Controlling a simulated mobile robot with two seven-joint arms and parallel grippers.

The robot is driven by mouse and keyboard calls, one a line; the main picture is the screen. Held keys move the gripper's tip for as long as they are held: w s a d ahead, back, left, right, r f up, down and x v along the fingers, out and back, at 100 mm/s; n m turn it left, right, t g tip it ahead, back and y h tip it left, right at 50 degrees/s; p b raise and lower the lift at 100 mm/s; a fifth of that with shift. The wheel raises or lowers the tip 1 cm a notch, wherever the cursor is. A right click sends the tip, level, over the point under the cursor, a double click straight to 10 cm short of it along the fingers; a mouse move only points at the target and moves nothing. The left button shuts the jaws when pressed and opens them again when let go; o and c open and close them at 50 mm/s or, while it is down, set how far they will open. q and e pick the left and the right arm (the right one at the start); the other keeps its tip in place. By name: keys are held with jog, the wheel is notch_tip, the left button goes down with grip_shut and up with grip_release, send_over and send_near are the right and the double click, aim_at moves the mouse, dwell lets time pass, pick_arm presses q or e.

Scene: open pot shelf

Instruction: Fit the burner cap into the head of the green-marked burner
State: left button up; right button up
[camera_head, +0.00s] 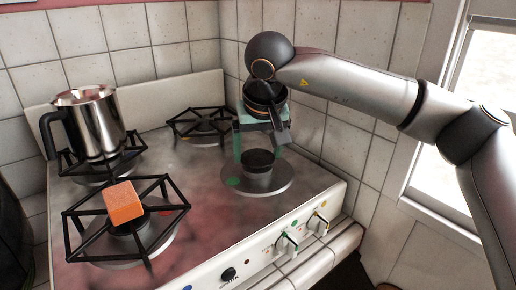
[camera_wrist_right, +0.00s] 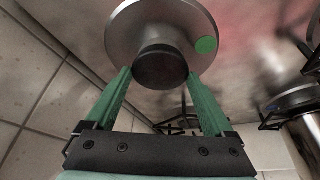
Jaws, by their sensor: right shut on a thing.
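The burner cap (camera_head: 258,158) is a dark round piece between the green fingers of my right gripper (camera_head: 259,157), which points down and is shut on it. The cap is at the middle of the green-marked burner (camera_head: 271,187), a grey round base without a grate. A green dot (camera_head: 232,182) marks it. In the right wrist view the cap (camera_wrist_right: 160,67) sits between the fingertips, over the burner's centre (camera_wrist_right: 158,15), and hides most of the head. I cannot tell whether it is seated or just above. My left gripper is not in view.
A steel kettle (camera_head: 93,118) stands on the back-left burner. An orange block (camera_head: 123,203) lies on the front-left grate (camera_head: 75,230). An empty grate (camera_head: 200,122) is at the back. Knobs (camera_head: 286,243) line the stove's front. A tiled wall stands close behind my right arm.

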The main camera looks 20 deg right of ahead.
jog(key=shift+f, duration=0.65)
dwell(1.6)
jog(key=o, duration=1.1)
jog(key=shift+o, duration=0.2)
jog(key=v, duration=1.2)
jog(key=shift+s+r+p, duration=0.15)
jog(key=shift+r+p, duration=0.1)
jog(key=shift+p, duration=0.2)
jog(key=shift+a, duration=0.1)
